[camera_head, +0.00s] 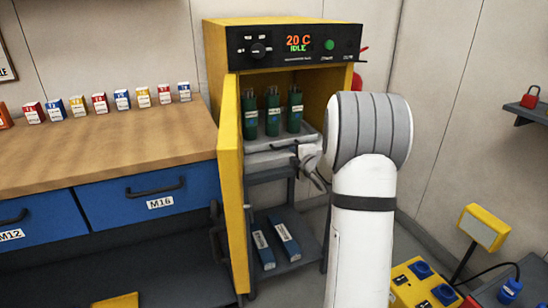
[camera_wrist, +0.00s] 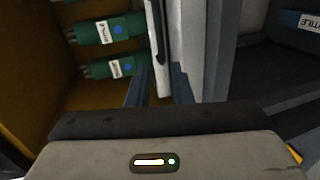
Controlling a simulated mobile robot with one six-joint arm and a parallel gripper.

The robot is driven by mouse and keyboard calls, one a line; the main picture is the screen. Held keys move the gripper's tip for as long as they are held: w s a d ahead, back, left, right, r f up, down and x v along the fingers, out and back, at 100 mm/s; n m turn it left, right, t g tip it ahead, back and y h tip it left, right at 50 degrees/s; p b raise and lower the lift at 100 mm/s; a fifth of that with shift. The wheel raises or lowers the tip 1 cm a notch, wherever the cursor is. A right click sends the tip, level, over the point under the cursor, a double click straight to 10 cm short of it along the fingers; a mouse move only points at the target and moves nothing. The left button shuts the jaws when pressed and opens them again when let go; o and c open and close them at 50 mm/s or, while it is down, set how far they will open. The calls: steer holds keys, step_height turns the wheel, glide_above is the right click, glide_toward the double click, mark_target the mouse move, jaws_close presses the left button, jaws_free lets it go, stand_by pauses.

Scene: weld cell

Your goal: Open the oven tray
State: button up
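The oven (camera_head: 215,45) is yellow with a black panel reading 20 C IDLE, and its door (camera_head: 231,165) stands open at the left. Inside is the grey oven tray (camera_head: 268,160), with green canisters (camera_head: 272,112) standing on it. A dark bar handle runs along its front, seen in the wrist view (camera_wrist: 160,45). My gripper (camera_head: 310,163) is at the tray's front right, partly hidden by my arm. In the wrist view my gripper (camera_wrist: 160,88) has its two fingers apart, one each side of the tray front near the handle's end. Contact cannot be told.
A wooden workbench (camera_head: 100,150) with blue drawers and small labelled boxes stands left of the door. Labelled packets (camera_head: 286,238) lie on a shelf below the oven. A yellow box (camera_head: 425,285) and a lamp (camera_head: 485,227) are at the lower right.

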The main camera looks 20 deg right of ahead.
mark_target(283, 148)
steer(key=shift+n, duration=0.3)
steer(key=x, duration=0.8)
steer(key=shift+w+f+b, duration=0.15)
steer(key=shift+w+b, duration=0.1)
steer(key=shift+b, duration=0.1)
steer(key=shift+c, duration=0.3)
jaws_close()
